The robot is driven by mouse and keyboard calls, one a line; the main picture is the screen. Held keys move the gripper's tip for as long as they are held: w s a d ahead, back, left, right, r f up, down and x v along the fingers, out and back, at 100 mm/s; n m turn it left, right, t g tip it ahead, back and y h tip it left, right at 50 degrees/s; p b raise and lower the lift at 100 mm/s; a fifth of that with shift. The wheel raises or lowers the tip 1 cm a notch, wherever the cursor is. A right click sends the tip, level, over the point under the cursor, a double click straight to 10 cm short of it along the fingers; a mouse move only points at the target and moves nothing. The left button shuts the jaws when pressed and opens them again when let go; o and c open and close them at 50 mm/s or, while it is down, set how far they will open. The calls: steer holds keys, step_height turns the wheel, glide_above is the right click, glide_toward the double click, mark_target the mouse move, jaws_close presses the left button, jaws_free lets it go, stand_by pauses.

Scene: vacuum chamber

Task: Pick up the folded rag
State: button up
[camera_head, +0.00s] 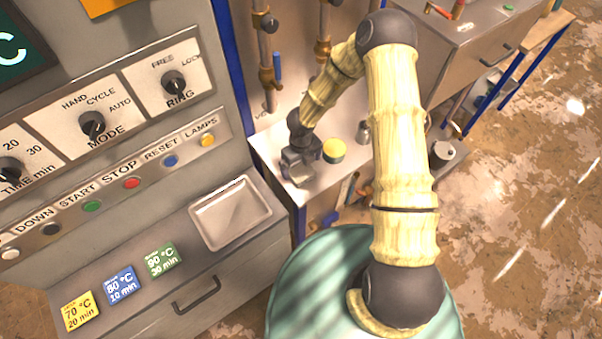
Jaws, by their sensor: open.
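My gripper (298,169) is dark grey and points down over a narrow pale bench top (268,147) between the control cabinet and the back wall. It is open, but its fingertips are small and hard to make out. A small greyish flat patch shows at its tip; I cannot tell whether this is the folded rag or part of the gripper. No other thing that I can surely call the rag is in view. My sleeved arm hides part of the bench.
A round yellow-topped tin (333,151) stands just right of my gripper. A small metal vessel (363,133) stands farther right. The control cabinet (120,150) with an empty tray (231,212) is at left. Pipes (268,70) rise behind. Open floor (530,220) lies at right.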

mark_target(302, 172)
steer(key=shift+f, duration=0.15)
steer(key=shift+d+f+p, duration=0.15)
steer(key=shift+f+p, duration=0.7)
steer(key=shift+f, duration=1.75)
steer(key=c, duration=1.1)
steer(key=shift+r, duration=0.1)
step_height(302, 172, up, 10)
steer(key=shift+b, duration=0.7)
